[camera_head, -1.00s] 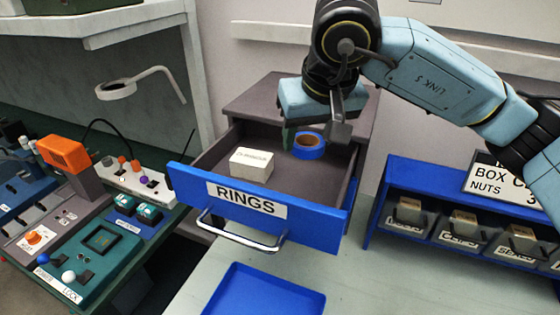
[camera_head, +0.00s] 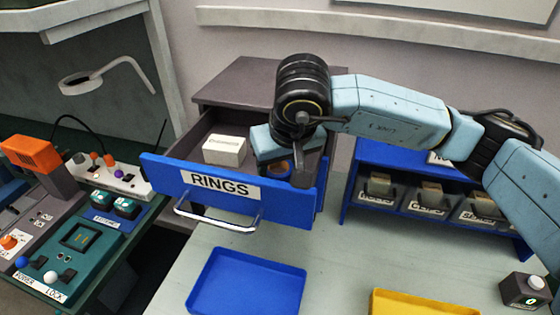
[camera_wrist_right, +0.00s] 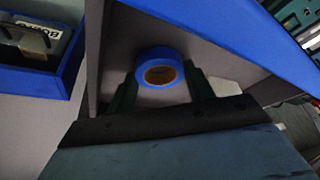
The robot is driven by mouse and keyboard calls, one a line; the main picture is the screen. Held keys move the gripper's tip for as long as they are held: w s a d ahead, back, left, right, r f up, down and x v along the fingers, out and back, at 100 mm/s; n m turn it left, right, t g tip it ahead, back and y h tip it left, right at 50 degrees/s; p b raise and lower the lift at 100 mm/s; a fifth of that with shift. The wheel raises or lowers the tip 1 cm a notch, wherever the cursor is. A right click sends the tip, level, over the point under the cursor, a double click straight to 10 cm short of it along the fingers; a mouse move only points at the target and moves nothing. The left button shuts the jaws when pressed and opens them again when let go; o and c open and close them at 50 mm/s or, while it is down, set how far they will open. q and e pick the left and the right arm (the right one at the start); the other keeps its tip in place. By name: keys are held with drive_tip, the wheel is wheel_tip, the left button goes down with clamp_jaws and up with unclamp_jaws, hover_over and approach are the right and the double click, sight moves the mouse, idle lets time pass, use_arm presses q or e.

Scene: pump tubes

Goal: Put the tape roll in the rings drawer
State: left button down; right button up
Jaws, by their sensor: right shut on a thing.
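The tape roll (camera_wrist_right: 160,68) is a blue ring with a brown core. In the head view (camera_head: 279,168) it shows partly inside the open rings drawer (camera_head: 228,191), near the front right, mostly hidden by my wrist. My right gripper (camera_wrist_right: 161,82) reaches down into the drawer and is shut on the roll, one finger on each side. Whether the roll touches the drawer floor I cannot tell. The drawer has a blue front, a "RINGS" label and a metal handle. My left gripper is out of view.
A white box (camera_head: 224,150) lies in the drawer, left of the roll. A blue tray (camera_head: 247,283) and a yellow tray (camera_head: 424,303) are on the table. A blue rack of labelled bins (camera_head: 425,205) stands right of the drawer.

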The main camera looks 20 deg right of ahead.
drive_tip(key=o, duration=1)
drive_tip(key=shift+f, duration=0.15)
drive_tip(key=shift+c, duration=0.2)
drive_tip(key=shift+r, duration=0.25)
drive_tip(key=v, duration=1.2)
drive_tip(key=shift+b, duration=0.45)
